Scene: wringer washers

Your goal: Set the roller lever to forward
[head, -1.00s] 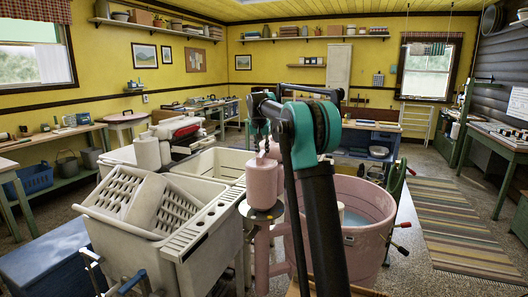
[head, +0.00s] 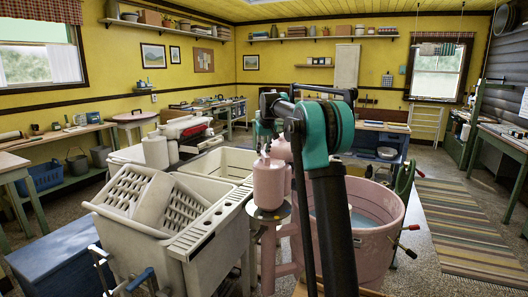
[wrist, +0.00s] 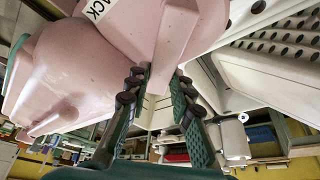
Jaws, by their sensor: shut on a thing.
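A pale pink lever (wrist: 175,45) hangs from the pink wringer head in the wrist view. Part of a label reading "ACK" shows on the pink housing (wrist: 125,22). My gripper (wrist: 161,82) is shut on the lever's narrow end, with one dark green finger on each side. In the head view my gripper (head: 267,128) is at the top of the pink wringer head (head: 268,185), beside the pink washer tub (head: 375,215). The lever itself is hard to make out there, as my arm and gripper partly cover it.
A cream double tub (head: 215,250) with a slatted rack (head: 150,198) stands close on the left. A blue chest (head: 52,260) is at the lower left. A striped rug (head: 460,220) lies on open floor at the right.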

